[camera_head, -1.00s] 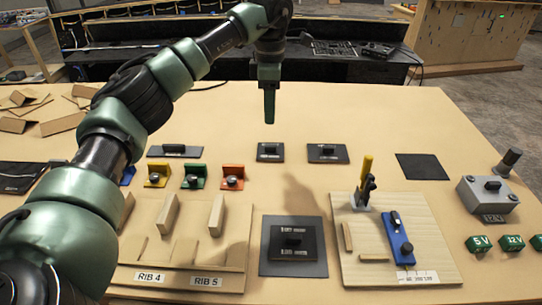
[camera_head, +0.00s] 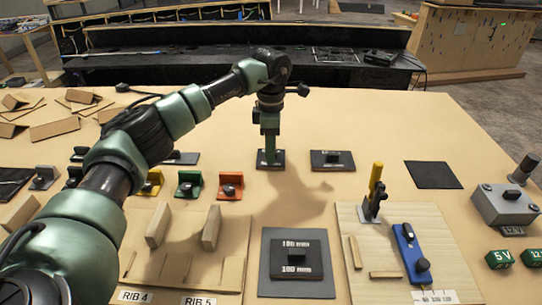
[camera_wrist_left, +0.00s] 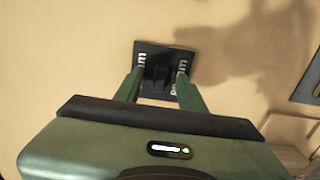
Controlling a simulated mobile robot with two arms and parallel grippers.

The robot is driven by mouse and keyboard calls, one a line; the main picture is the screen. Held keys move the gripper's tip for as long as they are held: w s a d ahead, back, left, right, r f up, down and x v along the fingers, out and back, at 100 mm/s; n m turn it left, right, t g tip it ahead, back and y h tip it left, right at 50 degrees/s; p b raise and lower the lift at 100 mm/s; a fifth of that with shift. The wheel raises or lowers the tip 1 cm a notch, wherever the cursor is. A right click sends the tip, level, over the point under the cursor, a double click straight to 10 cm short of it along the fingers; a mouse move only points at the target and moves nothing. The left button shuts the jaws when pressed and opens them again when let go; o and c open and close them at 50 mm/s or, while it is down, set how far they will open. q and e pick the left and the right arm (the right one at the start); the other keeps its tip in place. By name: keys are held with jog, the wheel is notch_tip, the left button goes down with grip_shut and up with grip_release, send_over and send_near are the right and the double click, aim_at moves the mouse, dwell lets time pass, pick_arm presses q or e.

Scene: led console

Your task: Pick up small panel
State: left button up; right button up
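A small black panel (camera_head: 280,161) with white lettering and a raised handle lies flat on the table, under my left gripper (camera_head: 270,158). In the left wrist view, the panel (camera_wrist_left: 162,50) shows beyond the fingertips (camera_wrist_left: 158,88). The two fingers are apart, one on each side of the dark handle (camera_wrist_left: 160,75). I cannot tell whether they touch it. A similar small panel (camera_head: 345,166) lies to the right. A larger black panel (camera_head: 296,245), lettered "100", lies nearer on a grey plate. My right gripper is not in view.
A wooden board (camera_head: 350,215) at the right holds a yellow-handled clamp (camera_head: 376,185) and a blue part (camera_head: 412,250). Green and orange brackets (camera_head: 226,180) stand left of the gripper. A grey box (camera_head: 503,205) stands at the right. The table behind the panels is mostly clear.

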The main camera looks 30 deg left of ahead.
pick_arm(q)
jog(key=shift+f, duration=0.1)
grip_shut()
